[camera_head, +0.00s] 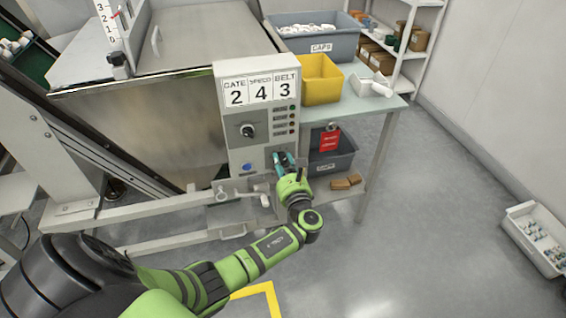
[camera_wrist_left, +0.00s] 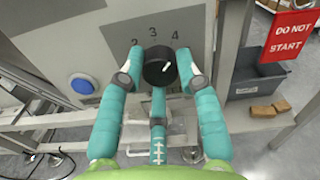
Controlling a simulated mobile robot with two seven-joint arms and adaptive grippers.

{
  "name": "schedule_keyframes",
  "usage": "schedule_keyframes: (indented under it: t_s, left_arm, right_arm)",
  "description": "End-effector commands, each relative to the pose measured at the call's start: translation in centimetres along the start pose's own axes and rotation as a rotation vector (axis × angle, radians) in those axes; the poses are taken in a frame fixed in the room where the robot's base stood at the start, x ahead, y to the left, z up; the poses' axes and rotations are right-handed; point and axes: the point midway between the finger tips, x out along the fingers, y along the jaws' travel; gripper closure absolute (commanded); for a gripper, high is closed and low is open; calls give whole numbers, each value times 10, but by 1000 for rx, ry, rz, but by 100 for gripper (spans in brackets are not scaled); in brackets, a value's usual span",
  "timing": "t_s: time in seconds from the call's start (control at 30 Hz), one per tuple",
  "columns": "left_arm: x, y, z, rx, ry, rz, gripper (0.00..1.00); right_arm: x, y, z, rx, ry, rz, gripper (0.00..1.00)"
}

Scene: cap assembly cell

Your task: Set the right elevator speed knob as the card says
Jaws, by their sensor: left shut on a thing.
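The card (camera_head: 261,91) on the grey control panel (camera_head: 231,112) reads gate 2, speed 4, belt 3. My left gripper (camera_head: 283,160) is at the panel's lower right, with its teal fingers on either side of a black round knob (camera_wrist_left: 158,70), shut on it. In the left wrist view the numbers 2, 3 and 4 show above the knob. Its white mark points up and right, roughly towards the 4. The gripper mostly hides this knob in the head view. A second black knob (camera_head: 247,131) sits higher on the panel. My right gripper is not in view.
A blue button (camera_wrist_left: 82,84) is left of the held knob. A yellow bin (camera_head: 320,80) and a grey caps bin (camera_head: 318,44) stand on the table behind. The floor at right is mostly clear.

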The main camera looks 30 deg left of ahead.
Motion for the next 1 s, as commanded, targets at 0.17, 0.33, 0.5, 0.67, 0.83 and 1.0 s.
schedule_keyframes:
  t_s: [0.17,0.33,0.5,0.67,0.83,1.0]
  left_arm:
    - [-1,0,-1,-1,3,-1,50]
    - [0,0,-1,-1,2,-1,42]
    - [-1,0,-1,-1,2,0,42]
    - [-12,0,-2,-2,4,-2,42]
    - [-46,0,-2,-3,6,-2,42]
    - [-82,0,-2,-3,6,-1,42]
  right_arm:
    - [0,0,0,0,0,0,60]
    - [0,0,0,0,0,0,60]
    - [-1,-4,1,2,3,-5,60]
    - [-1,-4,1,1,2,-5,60]
    - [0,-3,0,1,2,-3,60]
    - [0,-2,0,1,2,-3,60]
